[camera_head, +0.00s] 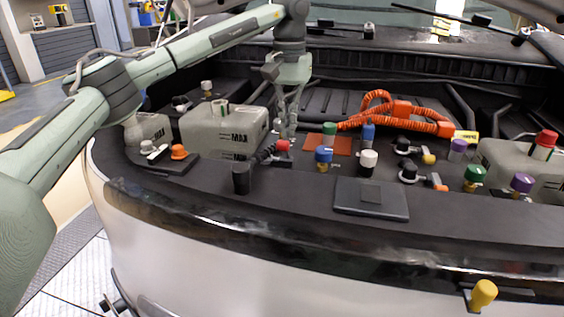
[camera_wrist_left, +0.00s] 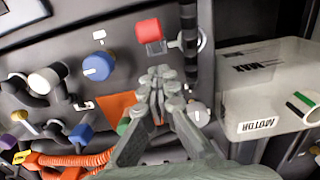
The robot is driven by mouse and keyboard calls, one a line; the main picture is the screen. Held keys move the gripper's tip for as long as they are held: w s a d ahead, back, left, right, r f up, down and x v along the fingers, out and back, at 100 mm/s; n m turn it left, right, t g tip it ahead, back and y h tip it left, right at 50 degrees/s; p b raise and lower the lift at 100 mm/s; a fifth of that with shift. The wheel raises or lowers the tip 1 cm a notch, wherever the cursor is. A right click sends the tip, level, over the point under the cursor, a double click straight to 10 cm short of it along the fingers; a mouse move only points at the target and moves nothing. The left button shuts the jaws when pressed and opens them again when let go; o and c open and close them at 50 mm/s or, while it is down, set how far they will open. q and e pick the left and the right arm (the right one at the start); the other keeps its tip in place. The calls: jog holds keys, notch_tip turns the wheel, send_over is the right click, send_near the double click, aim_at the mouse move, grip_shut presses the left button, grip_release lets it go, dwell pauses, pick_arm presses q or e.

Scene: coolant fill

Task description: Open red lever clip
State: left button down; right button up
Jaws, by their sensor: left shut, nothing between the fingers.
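The red lever clip (camera_head: 282,146) is a small red block at the end of a dark ribbed hose, right of the grey tank. In the left wrist view the red piece (camera_wrist_left: 149,31) sits at the top centre beside a metal ring. My left gripper (camera_head: 286,132) points down just behind the red piece. In the left wrist view its fingertips (camera_wrist_left: 160,76) are together and empty, a short way below the red piece and apart from it in the picture. My right gripper is not in view.
A grey tank (camera_head: 222,130) stands left of the clip. A blue cap (camera_head: 323,154), a white cap (camera_head: 369,158) and a green cap (camera_head: 329,128) stand to its right. Orange cables (camera_head: 375,112) lie behind. A black cup (camera_head: 241,179) and a flat dark panel (camera_head: 371,198) are in front.

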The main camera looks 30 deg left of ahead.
pick_arm(q)
jog(key=shift+w+r, duration=0.1)
jog(key=shift+w, duration=0.15)
jog(key=shift+w+a+r, duration=0.2)
jog(key=shift+w+r, duration=0.05)
jog(key=shift+w, duration=0.35)
jog(key=c, duration=1.8)
grip_release()
notch_tip(320, 180, up, 12)
